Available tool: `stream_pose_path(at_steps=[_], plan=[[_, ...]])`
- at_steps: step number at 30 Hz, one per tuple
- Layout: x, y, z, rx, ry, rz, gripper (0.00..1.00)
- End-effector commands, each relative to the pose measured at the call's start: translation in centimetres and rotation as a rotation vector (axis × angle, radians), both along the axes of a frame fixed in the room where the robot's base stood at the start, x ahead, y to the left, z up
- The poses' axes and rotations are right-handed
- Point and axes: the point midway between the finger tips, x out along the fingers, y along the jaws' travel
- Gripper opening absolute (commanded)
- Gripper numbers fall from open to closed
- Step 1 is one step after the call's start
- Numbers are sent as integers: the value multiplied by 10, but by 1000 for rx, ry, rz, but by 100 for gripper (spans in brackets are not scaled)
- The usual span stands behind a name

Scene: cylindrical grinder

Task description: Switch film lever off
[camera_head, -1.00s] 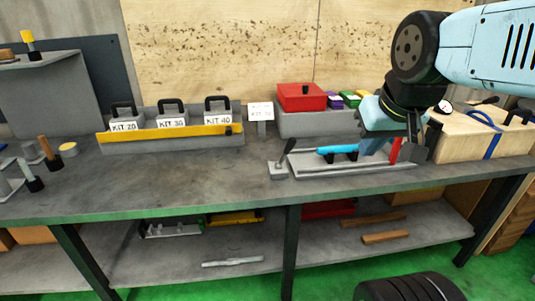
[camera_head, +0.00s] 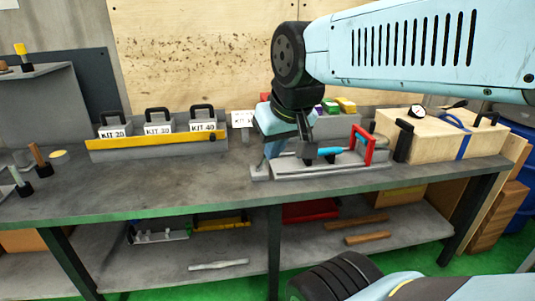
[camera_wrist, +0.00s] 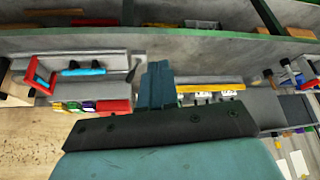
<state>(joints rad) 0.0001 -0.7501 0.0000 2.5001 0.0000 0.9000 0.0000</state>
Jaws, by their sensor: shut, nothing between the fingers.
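My gripper (camera_head: 270,157) hangs low over the bench at the left end of a grey tray. In the wrist view its blue fingers (camera_wrist: 158,70) are together, with no gap and nothing held. A thin dark lever (camera_wrist: 134,70) shows just left of the fingertips in the wrist view, apart from them in the picture. How far off it is in depth I cannot tell. In the head view its small grey base (camera_head: 257,174) shows below my gripper, while the lever itself is hidden. The lever's switch position is not clear.
The tray (camera_head: 330,168) holds a blue-handled tool (camera_head: 350,152) beside an upright red frame (camera_head: 369,146). A rack with a yellow rail (camera_head: 150,144) holds labelled kit boxes to the left. A wooden box (camera_head: 440,135) stands right. The bench front left is clear.

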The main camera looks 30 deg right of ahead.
Motion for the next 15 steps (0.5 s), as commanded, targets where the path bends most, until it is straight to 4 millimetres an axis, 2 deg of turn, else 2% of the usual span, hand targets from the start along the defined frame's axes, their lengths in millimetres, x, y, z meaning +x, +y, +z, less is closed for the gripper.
stream_pose_path(at_steps=[5, 8, 15], plan=[[8, -4, -1, -3, -9, -23, 0], [27, -4, -4, -12, -31, -75, 0], [102, -47, -20, -26, -150, -266, 0]])
